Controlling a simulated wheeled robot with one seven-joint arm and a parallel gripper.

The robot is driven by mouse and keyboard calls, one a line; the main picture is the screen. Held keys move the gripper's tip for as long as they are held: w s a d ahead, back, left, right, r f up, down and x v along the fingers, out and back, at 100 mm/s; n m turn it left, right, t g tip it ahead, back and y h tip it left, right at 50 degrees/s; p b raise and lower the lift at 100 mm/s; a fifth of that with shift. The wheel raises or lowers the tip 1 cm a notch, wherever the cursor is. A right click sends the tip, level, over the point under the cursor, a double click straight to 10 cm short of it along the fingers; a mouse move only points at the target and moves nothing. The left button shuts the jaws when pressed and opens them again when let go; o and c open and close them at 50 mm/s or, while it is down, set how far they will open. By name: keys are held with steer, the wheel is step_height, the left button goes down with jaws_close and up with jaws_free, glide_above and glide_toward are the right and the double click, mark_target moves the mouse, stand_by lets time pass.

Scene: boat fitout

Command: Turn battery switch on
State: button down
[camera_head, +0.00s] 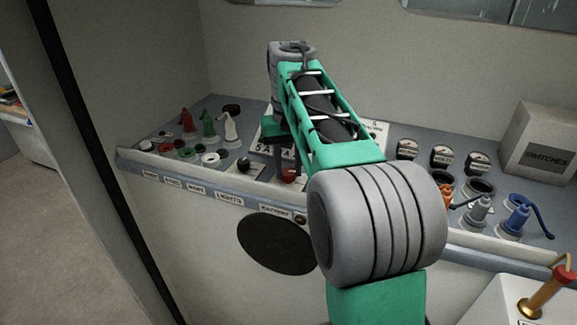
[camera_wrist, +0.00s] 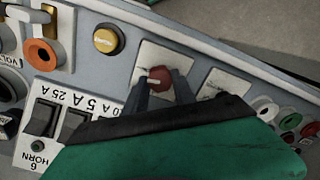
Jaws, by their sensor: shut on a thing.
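The battery switch is a red rotary knob with a pale pointer mark on a light square plate. In the wrist view the red knob (camera_wrist: 160,78) sits between the two dark fingers of my gripper (camera_wrist: 164,82), which are shut on it. In the head view the red knob (camera_head: 289,175) shows at the console's front edge, just below my gripper (camera_head: 288,165). The "BATTERY" label (camera_head: 276,210) is on the front lip beneath it. My arm hides part of the panel behind the knob.
Left of the knob are a black knob (camera_head: 243,165) and red, green and white nozzles (camera_head: 208,124). Right are gauges (camera_head: 441,155), orange, grey and blue nozzles (camera_head: 516,218), and a "SWITCHES" box (camera_head: 540,145). The wrist view shows a yellow button (camera_wrist: 107,39) and black rocker switches (camera_wrist: 43,117).

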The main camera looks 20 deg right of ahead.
mark_target(288, 171)
steer(key=shift+m, duration=1.1)
steer(key=c, duration=1)
jaws_free()
steer(key=shift+c, duration=0.2)
step_height(288, 171, up, 8)
steer(key=p, duration=0.7)
steer(key=shift+p, duration=0.3)
steer(key=shift+f, duration=0.1)
